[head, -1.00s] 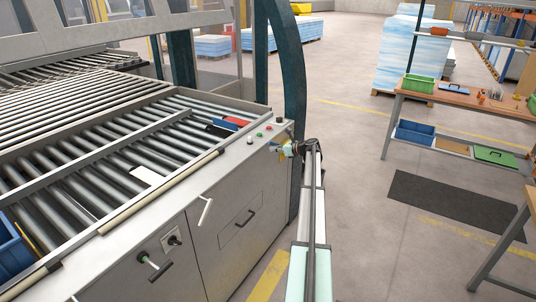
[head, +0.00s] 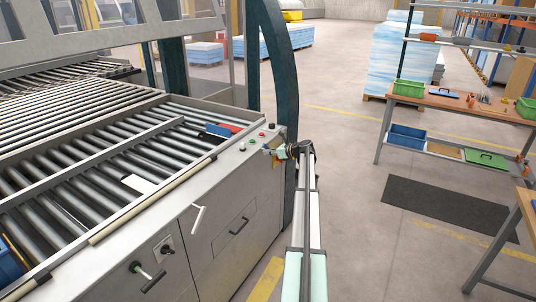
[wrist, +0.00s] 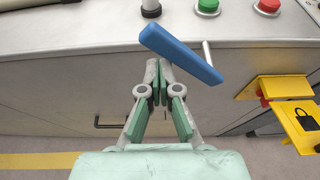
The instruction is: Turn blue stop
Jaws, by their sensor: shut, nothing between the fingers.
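The blue stop (wrist: 182,54) is a blue bar-shaped handle on a thin metal pin at the machine's front edge. In the wrist view it slants from upper left to lower right. My gripper (wrist: 160,75) is shut and empty, with its fingertips just below the blue bar in that picture. I cannot tell whether they touch it. In the head view my gripper (head: 276,151) is at the near right corner of the machine's panel, where the stop is too small to make out clearly.
A green button (wrist: 207,6) and a red button (wrist: 267,5) sit on the panel top. A yellow bracket with a padlock sign (wrist: 303,122) sticks out right of the stop. The roller table (head: 110,165) lies left; open floor (head: 345,150) lies right.

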